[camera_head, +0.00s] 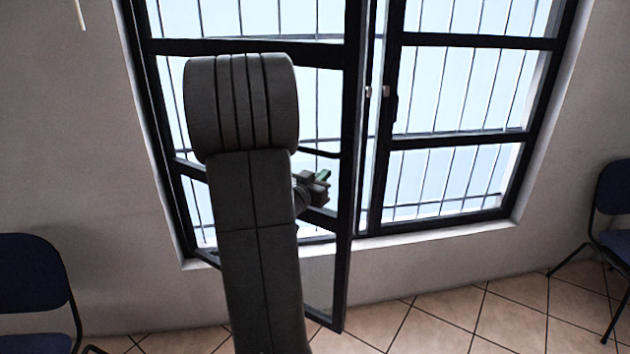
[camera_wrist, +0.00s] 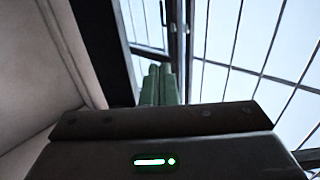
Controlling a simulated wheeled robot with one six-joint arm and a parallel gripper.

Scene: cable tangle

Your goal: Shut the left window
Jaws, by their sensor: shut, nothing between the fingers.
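The left window (camera_head: 343,260) is a dark-framed glazed sash. It stands ajar, its right edge and lower corner swung into the room, below the sill line. My arm covers much of its middle. My gripper (camera_head: 324,177) is shut and empty, in front of the sash's lower part, left of its free edge. Whether it touches the sash cannot be told. In the wrist view my green fingertips (camera_wrist: 159,85) are together, pointing towards dark frame bars, with a thick dark bar (camera_wrist: 103,45) just to their left.
The right window (camera_head: 460,138) looks closed, with bars outside. Small pale fittings (camera_head: 386,91) sit near the middle post. A blue chair (camera_head: 35,275) stands at the left and another chair (camera_head: 612,205) at the right. The tiled floor (camera_head: 450,310) between is clear.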

